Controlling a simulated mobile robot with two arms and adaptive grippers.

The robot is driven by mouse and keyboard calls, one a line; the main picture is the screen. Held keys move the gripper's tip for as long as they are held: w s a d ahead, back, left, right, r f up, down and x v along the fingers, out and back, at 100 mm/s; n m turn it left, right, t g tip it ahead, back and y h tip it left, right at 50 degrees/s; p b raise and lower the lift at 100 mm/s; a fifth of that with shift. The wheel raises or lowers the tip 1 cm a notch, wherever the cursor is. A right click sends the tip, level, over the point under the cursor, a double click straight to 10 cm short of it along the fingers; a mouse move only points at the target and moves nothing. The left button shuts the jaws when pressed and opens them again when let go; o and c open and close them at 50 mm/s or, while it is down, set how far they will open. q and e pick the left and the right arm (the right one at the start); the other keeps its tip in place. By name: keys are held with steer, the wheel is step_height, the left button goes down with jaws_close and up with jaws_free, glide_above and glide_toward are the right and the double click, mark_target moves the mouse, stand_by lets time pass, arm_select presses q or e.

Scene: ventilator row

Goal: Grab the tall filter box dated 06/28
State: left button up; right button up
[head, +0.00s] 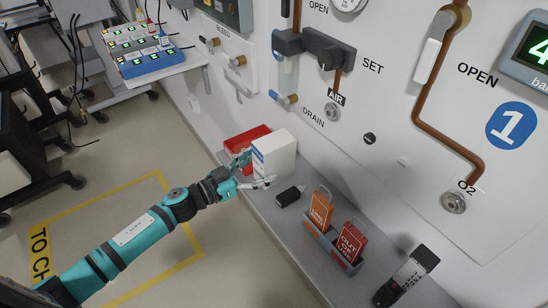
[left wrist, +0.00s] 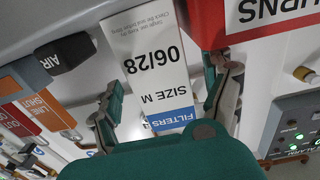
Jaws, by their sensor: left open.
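A white filter box (head: 278,155) stands on the grey shelf against the wall. In the left wrist view the box (left wrist: 158,70) appears upside down, with a blue FILTERS band, "SIZE M" and "06/28". My left gripper (head: 256,171) is at the box's near side, fingers apart. In the left wrist view the open left gripper (left wrist: 168,88) has one finger on each side of the box face. I cannot tell whether the fingers touch it. The box's back is hidden. My right gripper is not in view.
A red box (head: 243,141) stands close beside the white box, near one finger. On the grey shelf (head: 262,208) are a small black object (head: 289,196), an orange tag (head: 320,210) and a red tag (head: 348,244) in holders, and a black-ended device (head: 407,275). Valves and pipes line the wall above.

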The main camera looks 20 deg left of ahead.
mark_target(274, 156)
arm_select(q)
steer(key=w+d, duration=0.1)
steer(key=w, duration=0.1)
steer(key=w+d+r+p, duration=0.1)
steer(key=w+d, duration=0.1)
steer(key=shift+r, duration=0.15)
steer(key=shift+s, duration=0.1)
steer(key=c, duration=1.3)
steer(key=shift+r, duration=0.1)
steer(key=shift+c, duration=0.2)
